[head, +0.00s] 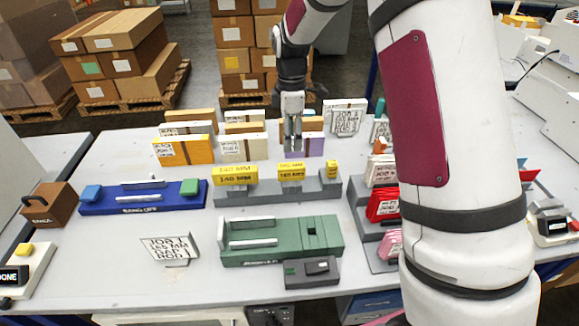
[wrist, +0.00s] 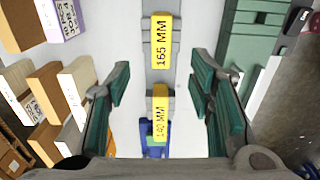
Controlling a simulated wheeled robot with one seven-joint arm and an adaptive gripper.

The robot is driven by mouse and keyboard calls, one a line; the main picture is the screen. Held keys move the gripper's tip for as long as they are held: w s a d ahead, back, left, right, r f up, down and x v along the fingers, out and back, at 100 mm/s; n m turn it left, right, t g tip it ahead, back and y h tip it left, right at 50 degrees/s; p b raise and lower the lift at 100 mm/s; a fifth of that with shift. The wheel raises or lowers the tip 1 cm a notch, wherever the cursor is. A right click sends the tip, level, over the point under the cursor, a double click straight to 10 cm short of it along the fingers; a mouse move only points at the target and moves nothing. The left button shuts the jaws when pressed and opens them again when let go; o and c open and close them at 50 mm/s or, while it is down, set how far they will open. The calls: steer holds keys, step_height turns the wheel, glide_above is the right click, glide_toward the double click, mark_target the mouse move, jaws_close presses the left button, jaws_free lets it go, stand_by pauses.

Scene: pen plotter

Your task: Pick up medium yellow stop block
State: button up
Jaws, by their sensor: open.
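Three yellow stop blocks stand on a grey rack. The left one, marked 140 MM (head: 235,175), is widest. The middle one, marked 165 MM (head: 291,172), is of middling width. The right one (head: 333,169) is narrow. My gripper (head: 292,147) hangs above and behind the middle block in the head view, open and empty. In the wrist view, the 165 MM block (wrist: 161,42) lies ahead of my fingertips (wrist: 159,82). The 140 MM block (wrist: 160,110) shows between the open fingers. The right block is not visible there.
The grey rack (head: 260,195) stands mid-table. Several boxed items (head: 244,148) stand close behind it. A blue fixture (head: 140,198) is to the left, and a green fixture (head: 280,240) is in front. My arm hides part of the right side.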

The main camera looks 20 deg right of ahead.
mark_target(291, 165)
step_height(291, 165, down, 13)
steer(key=shift+s+r+p, duration=0.1)
steer(key=shift+r+p, duration=0.05)
steer(key=shift+p, duration=0.6)
steer(key=shift+c, duration=0.5)
jaws_close()
